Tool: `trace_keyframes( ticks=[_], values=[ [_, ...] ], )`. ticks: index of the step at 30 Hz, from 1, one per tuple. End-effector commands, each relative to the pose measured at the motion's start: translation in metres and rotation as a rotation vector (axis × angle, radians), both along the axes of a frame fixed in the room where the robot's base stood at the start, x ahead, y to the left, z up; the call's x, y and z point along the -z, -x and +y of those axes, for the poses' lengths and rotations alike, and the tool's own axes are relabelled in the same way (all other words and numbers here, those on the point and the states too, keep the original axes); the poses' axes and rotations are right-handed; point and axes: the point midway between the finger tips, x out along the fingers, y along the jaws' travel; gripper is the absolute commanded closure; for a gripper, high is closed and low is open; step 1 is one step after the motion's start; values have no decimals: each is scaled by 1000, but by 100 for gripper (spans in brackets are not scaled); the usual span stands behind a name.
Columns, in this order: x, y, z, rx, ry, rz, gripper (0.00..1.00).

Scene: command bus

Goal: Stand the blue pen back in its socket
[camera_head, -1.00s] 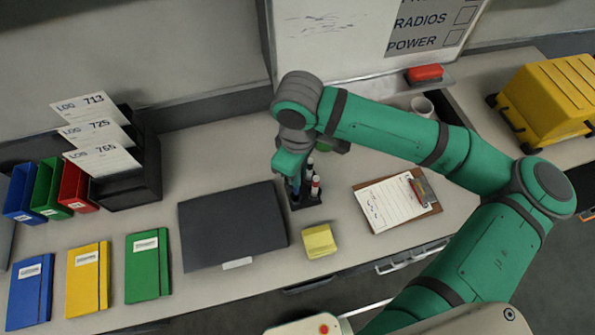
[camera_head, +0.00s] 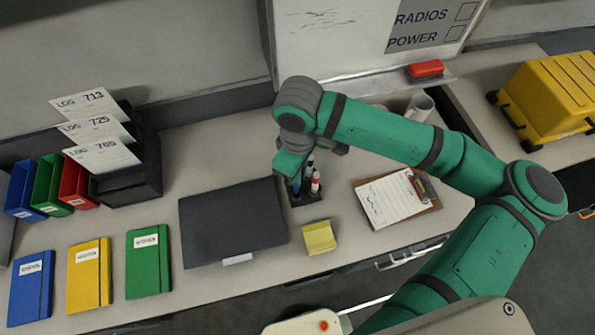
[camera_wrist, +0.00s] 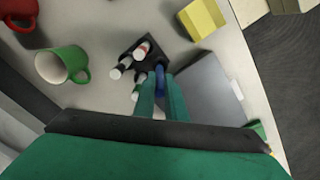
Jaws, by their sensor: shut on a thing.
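The blue pen (camera_wrist: 160,78) is held between the two green fingers of my gripper (camera_wrist: 160,94) in the wrist view. Its blue lower part (camera_head: 296,187) shows below the fingers in the head view. The black pen holder (camera_head: 311,199) stands on the desk right under and beside the gripper; it also shows in the wrist view (camera_wrist: 122,46). Several white-barrelled markers stand in it, one with a red band. The pen is at the holder's near-left side. I cannot tell whether its tip is inside a socket.
A closed dark laptop (camera_head: 232,222) lies left of the holder. A yellow note block (camera_head: 319,238) is in front, a clipboard (camera_head: 397,200) to the right. A green mug (camera_wrist: 62,65) and a red mug (camera_wrist: 18,8) stand beyond the holder in the wrist view.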

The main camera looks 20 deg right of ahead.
Motion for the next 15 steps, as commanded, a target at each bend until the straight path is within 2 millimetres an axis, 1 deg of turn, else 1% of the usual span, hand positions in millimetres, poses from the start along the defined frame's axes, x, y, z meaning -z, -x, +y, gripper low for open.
trace_keyframes(
  ticks=[15],
  values=[
    [10, 0, 0, 1, -1, 1, 100]
  ],
)
